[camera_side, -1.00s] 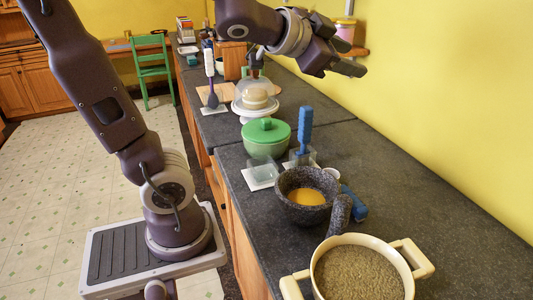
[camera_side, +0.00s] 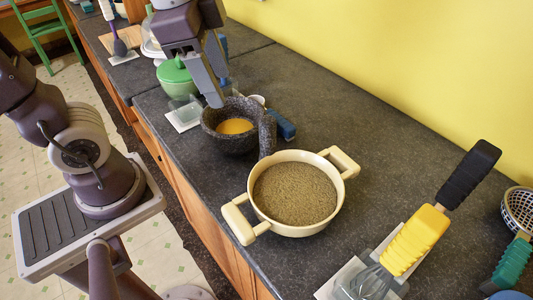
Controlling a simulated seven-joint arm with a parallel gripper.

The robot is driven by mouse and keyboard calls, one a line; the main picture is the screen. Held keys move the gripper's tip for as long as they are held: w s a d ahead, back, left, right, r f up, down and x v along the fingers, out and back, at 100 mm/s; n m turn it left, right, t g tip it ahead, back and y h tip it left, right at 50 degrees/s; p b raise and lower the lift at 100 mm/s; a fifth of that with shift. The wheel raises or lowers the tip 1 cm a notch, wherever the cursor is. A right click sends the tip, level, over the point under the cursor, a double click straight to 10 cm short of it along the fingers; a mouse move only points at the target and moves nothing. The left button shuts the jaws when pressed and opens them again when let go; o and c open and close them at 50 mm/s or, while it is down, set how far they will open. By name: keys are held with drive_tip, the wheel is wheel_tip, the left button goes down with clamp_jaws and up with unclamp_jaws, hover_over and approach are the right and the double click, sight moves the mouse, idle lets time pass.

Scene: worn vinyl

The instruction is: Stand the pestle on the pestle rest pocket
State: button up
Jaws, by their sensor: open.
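The pestle (camera_side: 267,136) is a dark speckled stone rod. It is at the right side of the stone mortar (camera_side: 222,140), tilted near upright; its lower end is hidden behind the cream pot's rim. The mortar holds something yellow. My gripper (camera_side: 218,84) is open and empty, fingers pointing down, over or just behind the mortar's far rim, left of and above the pestle in the picture. A clear square pocket (camera_side: 187,106) on a white tile stands left of the mortar; I cannot tell whether it is the pestle rest pocket.
A cream two-handled pot (camera_side: 256,197) of grains stands close in front of the pestle. A blue object (camera_side: 283,126) lies behind it. A green lidded bowl (camera_side: 174,76) is at the back. At right, a yellow-and-black-handled tool (camera_side: 418,240) leans. The counter's middle right is clear.

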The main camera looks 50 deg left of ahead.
sight(269, 119)
drive_tip(key=w+d+f+m+g, duration=0.1)
drive_tip(key=w+m, duration=0.1)
drive_tip(key=m, duration=0.1)
drive_tip(key=w+d+f+m+g, duration=0.1)
drive_tip(key=w+f+m, duration=0.1)
drive_tip(key=w+m, duration=0.1)
drive_tip(key=w+d+f+m+g, duration=0.1)
drive_tip(key=w+d+m, duration=0.1)
drive_tip(key=m, duration=0.1)
drive_tip(key=shift+w+d+f, duration=0.1)
drive_tip(key=shift+w+f, duration=0.05)
drive_tip(key=shift+w, duration=0.25)
drive_tip(key=f, duration=0.6)
drive_tip(key=shift+s+a+f, duration=0.15)
drive_tip(key=shift+a+f, duration=0.15)
drive_tip(key=shift+f, duration=0.1)
clamp_jaws()
